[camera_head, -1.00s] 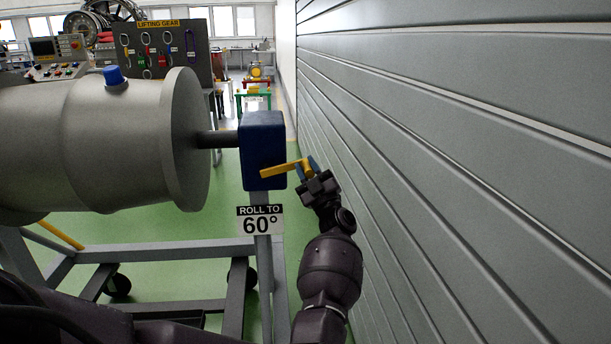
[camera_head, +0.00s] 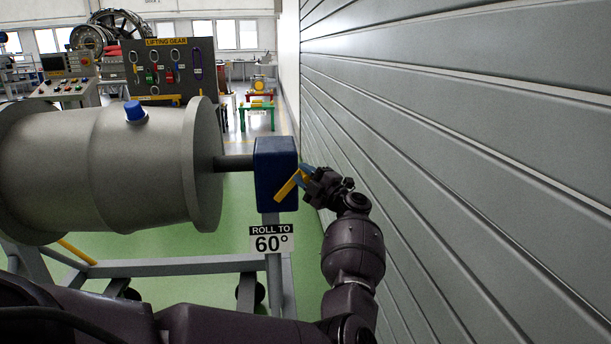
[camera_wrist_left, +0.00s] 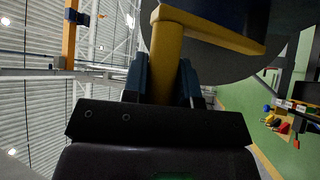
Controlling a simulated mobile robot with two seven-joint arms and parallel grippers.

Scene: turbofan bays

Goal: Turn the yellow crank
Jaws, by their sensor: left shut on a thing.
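The yellow crank (camera_head: 287,187) is on the blue gearbox block (camera_head: 275,165) at the end of the grey cylinder's shaft. Its arm slopes from lower left up to the right. My left gripper (camera_head: 308,173) is at the crank's upper right end, between the block and the shutter wall. In the left wrist view, the blue fingers (camera_wrist_left: 162,78) lie on both sides of the yellow handle (camera_wrist_left: 168,52) and are shut on it. The crank's arm (camera_wrist_left: 215,32) runs right from the handle. My right gripper is not in view.
The grey ribbed wall (camera_head: 450,130) stands close on the right of my arm. The cylinder (camera_head: 130,165) with a blue cap (camera_head: 135,110) rests on a grey frame (camera_head: 180,267). A "ROLL TO 60°" sign (camera_head: 271,239) hangs below the block. Green floor shows below.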

